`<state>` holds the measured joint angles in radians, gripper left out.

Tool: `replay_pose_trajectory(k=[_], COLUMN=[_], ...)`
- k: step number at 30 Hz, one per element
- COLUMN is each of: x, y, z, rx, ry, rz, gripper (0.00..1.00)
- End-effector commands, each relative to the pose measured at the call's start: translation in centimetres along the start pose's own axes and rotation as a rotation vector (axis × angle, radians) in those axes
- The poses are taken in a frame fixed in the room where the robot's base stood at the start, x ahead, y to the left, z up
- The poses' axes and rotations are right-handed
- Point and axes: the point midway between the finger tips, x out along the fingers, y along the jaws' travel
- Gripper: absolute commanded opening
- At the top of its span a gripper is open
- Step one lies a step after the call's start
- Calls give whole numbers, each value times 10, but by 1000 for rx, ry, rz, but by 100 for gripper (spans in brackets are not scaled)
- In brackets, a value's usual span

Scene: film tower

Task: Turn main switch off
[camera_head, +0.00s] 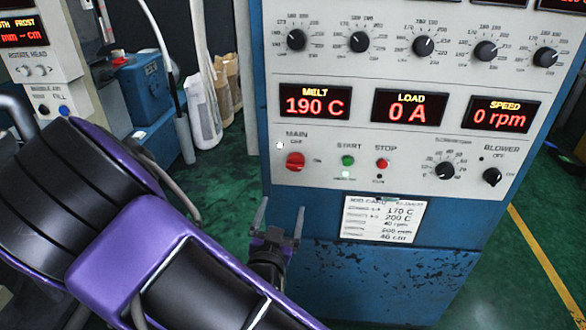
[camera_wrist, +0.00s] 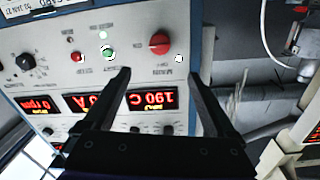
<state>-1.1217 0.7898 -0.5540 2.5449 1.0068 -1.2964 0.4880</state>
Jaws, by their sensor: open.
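The main switch (camera_head: 295,161) is a red rotary knob under the MAIN label at the left of the control panel, with a small white lamp (camera_head: 279,145) at its upper left. In the wrist view the panel appears upside down, and the red main switch (camera_wrist: 160,43) lies beyond the fingertips, roughly midway between them. My gripper (camera_head: 277,222) is open and empty, in front of the blue cabinet, below the switch in the head view. Its two fingers also show in the wrist view (camera_wrist: 158,75), apart from the knob.
Beside the switch are a green start button (camera_head: 348,160), a red stop button (camera_head: 382,163), and the blower knob (camera_head: 492,177). Displays above read 190 C (camera_head: 315,102), 0 A and 0 rpm. A card (camera_head: 383,219) is fixed below.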

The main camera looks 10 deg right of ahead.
Motion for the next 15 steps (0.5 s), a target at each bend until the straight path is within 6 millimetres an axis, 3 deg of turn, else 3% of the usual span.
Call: replay_pose_trajectory(k=[8,15], x=[22,77], y=[2,2], z=[6,0], rx=[6,-1], ry=[1,4], rz=[1,2], gripper=[91,91])
